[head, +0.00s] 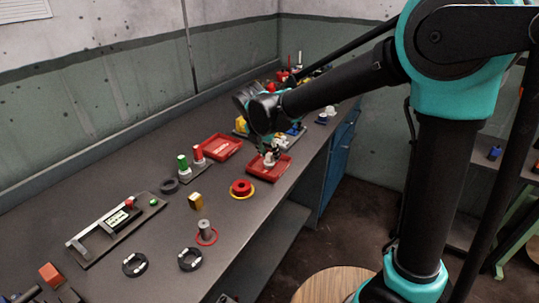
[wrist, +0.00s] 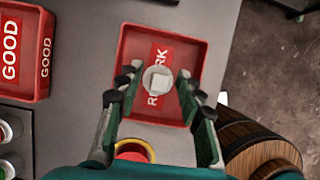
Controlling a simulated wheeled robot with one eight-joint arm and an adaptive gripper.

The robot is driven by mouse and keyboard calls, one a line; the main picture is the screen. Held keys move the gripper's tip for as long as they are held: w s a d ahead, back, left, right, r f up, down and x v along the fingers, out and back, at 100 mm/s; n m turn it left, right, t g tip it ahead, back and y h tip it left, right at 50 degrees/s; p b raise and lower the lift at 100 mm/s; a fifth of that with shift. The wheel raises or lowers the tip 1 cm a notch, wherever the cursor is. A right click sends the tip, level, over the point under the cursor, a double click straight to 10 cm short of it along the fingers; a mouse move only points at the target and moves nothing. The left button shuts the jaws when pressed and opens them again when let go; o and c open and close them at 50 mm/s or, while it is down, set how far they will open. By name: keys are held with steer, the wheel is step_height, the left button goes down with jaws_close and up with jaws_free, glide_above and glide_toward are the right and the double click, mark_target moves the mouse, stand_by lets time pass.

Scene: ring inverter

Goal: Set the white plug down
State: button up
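The white plug (wrist: 158,82) shows between my fingers in the wrist view, over the label of the red rework tray (wrist: 127,50). In the head view the plug (head: 269,160) appears low inside that tray (head: 283,171), just under my gripper (head: 268,148). In the wrist view my gripper (wrist: 160,76) is open, with its fingers on either side of the plug and small gaps showing. The plug appears to rest on the tray floor, but its contact with the floor is hidden.
The red GOOD tray (wrist: 45,50) lies to the left. A red button on a yellow ring (head: 242,188) stands close to the rework tray's near side. A wooden barrel (wrist: 258,140) is off the bench's right edge.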

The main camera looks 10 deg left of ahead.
steer(key=v, duration=1.1)
steer(key=d+f+m, duration=0.5)
steer(key=d+m, duration=0.2)
steer(key=d, duration=0.3)
steer(key=d+f+m, duration=0.4)
steer(key=d+m, duration=0.3)
steer(key=d, duration=0.4)
steer(key=s+d+f+m, duration=0.5)
steer(key=d+m, duration=0.2)
steer(key=m, duration=0.2)
steer(key=s+d+f+m+y, duration=0.1)
steer(key=s+d+f+m, duration=0.5)
steer(key=d+m, duration=0.2)
steer(key=shift+d+m, duration=0.2)
steer(key=shift+m, duration=0.4)
steer(key=shift+w, duration=0.1)
